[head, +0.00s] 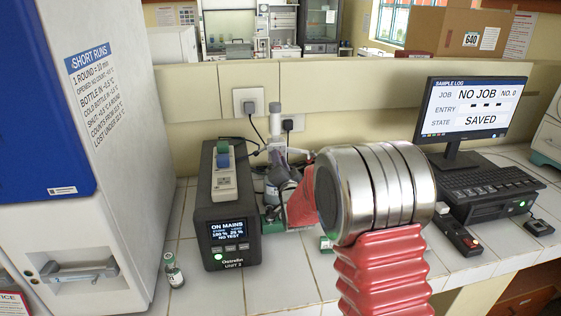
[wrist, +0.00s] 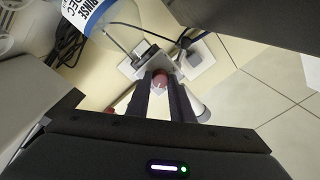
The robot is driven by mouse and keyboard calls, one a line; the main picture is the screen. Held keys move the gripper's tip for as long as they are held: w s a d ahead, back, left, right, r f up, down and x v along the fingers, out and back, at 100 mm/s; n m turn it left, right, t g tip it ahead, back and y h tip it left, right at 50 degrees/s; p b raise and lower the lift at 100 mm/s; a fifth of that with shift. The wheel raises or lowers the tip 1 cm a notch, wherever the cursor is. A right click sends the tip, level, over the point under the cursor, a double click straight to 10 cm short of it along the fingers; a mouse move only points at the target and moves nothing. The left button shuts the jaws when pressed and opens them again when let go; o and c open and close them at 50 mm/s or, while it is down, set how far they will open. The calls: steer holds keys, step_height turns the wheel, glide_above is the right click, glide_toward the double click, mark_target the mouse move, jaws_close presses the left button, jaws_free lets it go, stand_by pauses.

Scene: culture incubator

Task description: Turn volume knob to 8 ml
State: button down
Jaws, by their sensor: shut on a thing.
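A bottle-top dispenser (head: 277,148) with a grey-purple upright body stands behind the black power unit's right side, partly hidden by my arm. In the wrist view the two dark fingers of my gripper (wrist: 161,84) are shut on a small round pinkish piece (wrist: 160,79), which looks like the volume knob. A labelled bottle (wrist: 100,18) shows at the upper left of the wrist view. In the head view my silver wrist and red sleeve hide the fingertips and the knob. No volume scale or setting is readable.
A black power unit (head: 226,245) reading ON MAINS stands left of the dispenser, with a socket strip on top. A small vial (head: 174,270) stands near the white cabinet (head: 125,170). The monitor (head: 467,110) and keyboard (head: 485,188) are at the right. Wall sockets (head: 248,101) with cables are behind.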

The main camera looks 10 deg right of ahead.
steer(key=shift+d+f+m, duration=0.1)
steer(key=shift+m, duration=1.2)
steer(key=c, duration=1.6)
jaws_free()
steer(key=shift+o, duration=0.2)
steer(key=shift+s, duration=0.15)
steer(key=s, duration=1.3)
steer(key=shift+s+f, duration=0.2)
steer(key=shift+f, duration=0.2)
